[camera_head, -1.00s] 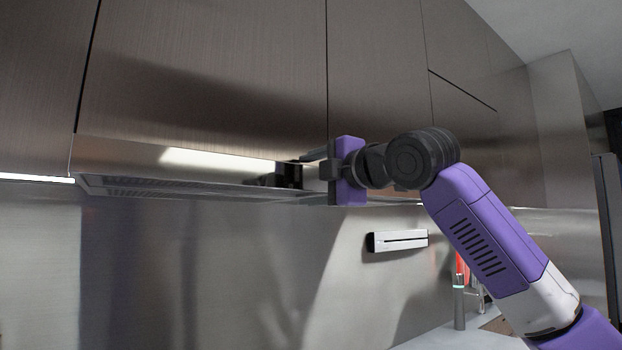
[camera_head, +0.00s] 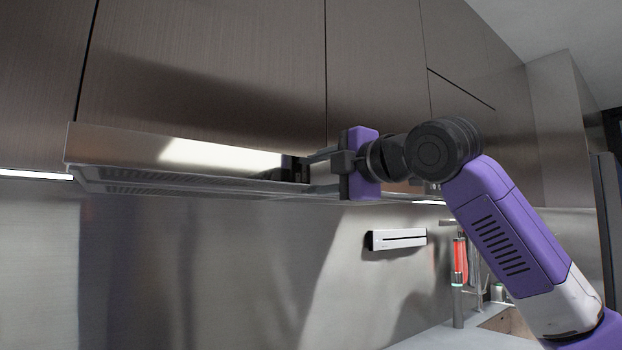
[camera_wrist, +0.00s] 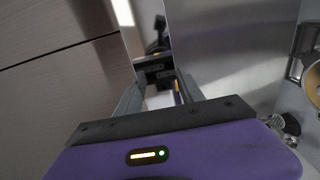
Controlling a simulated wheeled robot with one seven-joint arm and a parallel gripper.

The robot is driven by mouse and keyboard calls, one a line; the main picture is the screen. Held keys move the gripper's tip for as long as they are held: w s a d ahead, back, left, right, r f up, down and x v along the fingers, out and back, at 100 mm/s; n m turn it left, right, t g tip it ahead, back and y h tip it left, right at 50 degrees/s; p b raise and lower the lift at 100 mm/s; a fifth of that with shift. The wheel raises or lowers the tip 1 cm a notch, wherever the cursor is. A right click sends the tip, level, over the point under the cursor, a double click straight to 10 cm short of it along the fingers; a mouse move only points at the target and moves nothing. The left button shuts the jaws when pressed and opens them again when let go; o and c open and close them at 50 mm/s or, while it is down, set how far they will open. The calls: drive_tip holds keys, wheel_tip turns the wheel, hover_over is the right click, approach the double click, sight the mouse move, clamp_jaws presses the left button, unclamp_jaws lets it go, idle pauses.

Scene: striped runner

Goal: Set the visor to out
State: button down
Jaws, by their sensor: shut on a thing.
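The visor (camera_head: 180,152) is the long, shiny metal front strip of the range hood, under the upper cabinets. It stands out in front of the cabinet faces, and the grilled underside shows below it. My gripper (camera_head: 312,168) is at the right part of the visor, with its fingers shut on it. The wrist view shows my gripper (camera_wrist: 158,88) against the strip of the visor (camera_wrist: 124,14), which mirrors the fingers. The exact contact at the fingertips is hard to make out.
Flat upper cabinets (camera_head: 220,70) rise directly above the visor. A white slotted wall box (camera_head: 398,239) hangs on the steel backsplash (camera_head: 240,270) below. Red and grey upright items (camera_head: 459,262) stand on the counter at lower right. The space under the hood is clear.

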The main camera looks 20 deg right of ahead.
drive_tip(key=b+v, duration=0.1)
drive_tip(key=v, duration=1.1)
drive_tip(key=shift+s+f, duration=0.1)
drive_tip(key=c, duration=0.7)
unclamp_jaws()
drive_tip(key=shift+d, duration=0.1)
drive_tip(key=shift+s, duration=0.1)
drive_tip(key=b+v, duration=0.1)
drive_tip(key=v, duration=0.6)
drive_tip(key=shift+s+d, duration=0.1)
drive_tip(key=shift+s, duration=0.25)
